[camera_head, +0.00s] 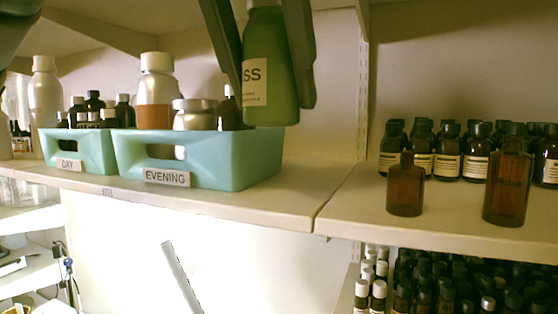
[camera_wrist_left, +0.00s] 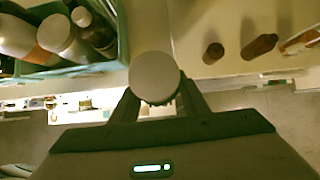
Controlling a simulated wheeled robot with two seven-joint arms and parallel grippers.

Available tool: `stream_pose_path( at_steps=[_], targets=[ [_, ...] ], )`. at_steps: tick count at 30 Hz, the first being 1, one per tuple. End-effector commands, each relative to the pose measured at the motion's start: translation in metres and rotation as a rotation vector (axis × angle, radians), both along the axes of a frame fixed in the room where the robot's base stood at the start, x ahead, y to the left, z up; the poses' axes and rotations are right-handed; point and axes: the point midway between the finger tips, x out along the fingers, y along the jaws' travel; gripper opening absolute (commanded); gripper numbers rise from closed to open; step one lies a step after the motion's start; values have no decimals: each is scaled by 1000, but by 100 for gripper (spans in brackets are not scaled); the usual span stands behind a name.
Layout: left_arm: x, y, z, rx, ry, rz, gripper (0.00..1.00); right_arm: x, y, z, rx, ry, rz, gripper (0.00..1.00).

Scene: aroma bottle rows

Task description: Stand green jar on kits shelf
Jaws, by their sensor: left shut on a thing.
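The green jar (camera_head: 270,72), with a pale label partly covered by a finger, is upright in my left gripper (camera_head: 272,98). It is held in front of the right end of the teal EVENING bin, its base overlapping the bin's rim in the picture. In the left wrist view its white cap (camera_wrist_left: 155,76) sits between the fingers of the left gripper (camera_wrist_left: 158,100). The left shelf board (camera_head: 285,200) carries the bins; a small tag on its front edge is too small to read surely. My right gripper is not in view.
The EVENING bin (camera_head: 215,172) and DAY bin (camera_head: 90,148) hold bottles and a tin. Bare board lies right of the EVENING bin, up to a joint. Two brown bottles (camera_head: 405,190) (camera_head: 508,185) stand on the right board before a row of dark bottles (camera_head: 447,155).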

Motion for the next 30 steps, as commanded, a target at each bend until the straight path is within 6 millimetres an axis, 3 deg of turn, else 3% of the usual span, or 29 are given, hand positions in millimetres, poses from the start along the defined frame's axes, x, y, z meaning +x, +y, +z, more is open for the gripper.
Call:
stream_pose_path(
  at_steps=[9,15,30],
  targets=[
    [57,-5,-30,0,3,0,12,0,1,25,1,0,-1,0],
    [82,-6,-47,-1,1,2,12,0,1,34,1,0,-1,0],
    [87,-7,-54,0,-1,0,12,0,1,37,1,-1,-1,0]
  ],
)
